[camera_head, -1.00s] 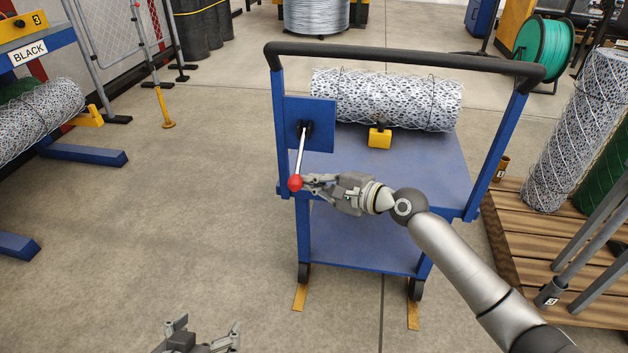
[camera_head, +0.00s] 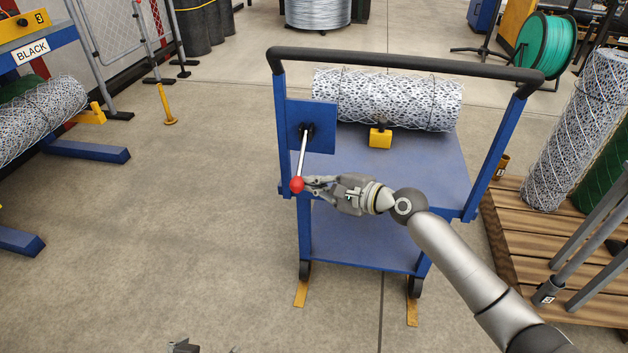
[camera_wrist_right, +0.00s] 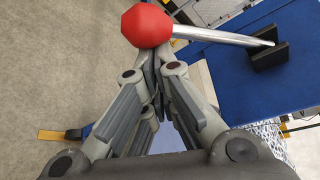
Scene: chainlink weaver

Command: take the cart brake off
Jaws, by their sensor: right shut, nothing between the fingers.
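The blue cart (camera_head: 395,180) stands ahead with a black push handle across its top. The brake lever (camera_head: 302,155) hangs down from a blue plate (camera_head: 320,140) on the cart's left post and ends in a red knob (camera_head: 297,184). My right gripper (camera_head: 309,184) is shut beside the knob, with its fingertips close to or against the knob's right side. In the right wrist view the red knob (camera_wrist_right: 147,25) lies just beyond the closed fingertips (camera_wrist_right: 153,65), not between them. My left gripper (camera_head: 200,349) barely shows at the bottom edge; its jaws cannot be made out.
A mesh roll (camera_head: 388,98) lies on the cart's top deck behind a yellow block (camera_head: 380,138). A wooden pallet (camera_head: 510,225) with upright rolls stands at the right. A blue rack (camera_head: 85,151) is at the left. The floor left of the cart is clear.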

